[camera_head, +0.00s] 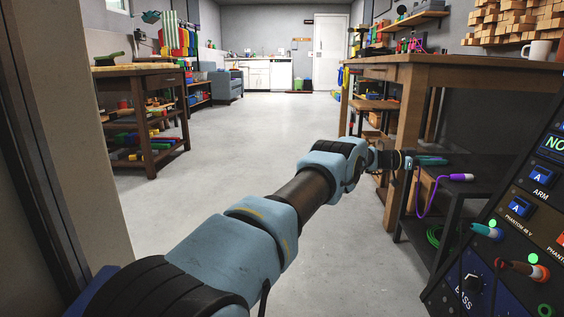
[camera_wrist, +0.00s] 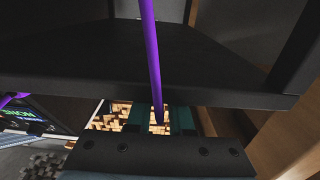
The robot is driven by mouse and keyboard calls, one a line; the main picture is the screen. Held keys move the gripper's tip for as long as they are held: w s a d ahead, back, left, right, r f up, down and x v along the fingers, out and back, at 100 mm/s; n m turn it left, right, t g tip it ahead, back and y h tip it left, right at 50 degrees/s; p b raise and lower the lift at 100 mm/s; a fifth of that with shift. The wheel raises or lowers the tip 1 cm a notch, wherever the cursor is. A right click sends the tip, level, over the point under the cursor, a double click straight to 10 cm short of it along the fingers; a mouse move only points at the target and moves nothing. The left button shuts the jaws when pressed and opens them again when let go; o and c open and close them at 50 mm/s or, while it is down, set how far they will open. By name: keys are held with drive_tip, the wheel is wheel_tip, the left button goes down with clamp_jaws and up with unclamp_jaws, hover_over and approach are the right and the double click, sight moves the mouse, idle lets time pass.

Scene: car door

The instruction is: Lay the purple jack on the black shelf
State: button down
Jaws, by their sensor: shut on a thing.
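My gripper (camera_head: 431,160) is stretched out to the right, level with the black shelf (camera_head: 482,187), its teal fingers shut. The purple cable (camera_head: 420,205) hangs from the gripper in a loop below the shelf's edge and comes up to a purple plug end with a pale tip (camera_head: 463,177) at the shelf. I cannot tell whether the held part touches the shelf. The dark shelf also spans the wrist view (camera_wrist: 230,70).
An amplifier panel (camera_head: 520,225) with teal and orange plugs stands at the near right. A wooden workbench (camera_head: 450,70) rises just behind the shelf. A green coiled cable (camera_head: 433,237) lies under the shelf. The floor (camera_head: 250,130) to the left is clear.

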drive_tip(key=shift+f, duration=0.65)
drive_tip(key=c, duration=0.9)
unclamp_jaws()
drive_tip(key=shift+f, duration=0.15)
drive_tip(key=shift+c, duration=0.2)
drive_tip(key=shift+o, duration=0.7)
drive_tip(key=shift+a, duration=0.15)
drive_tip(key=shift+o, duration=0.3)
drive_tip(key=shift+a+p, duration=0.3)
drive_tip(key=a+r+p, duration=0.1)
drive_tip(key=a+p, duration=0.4)
drive_tip(key=a, duration=0.5)
drive_tip(key=shift+w, duration=0.3)
drive_tip(key=shift+r, duration=0.15)
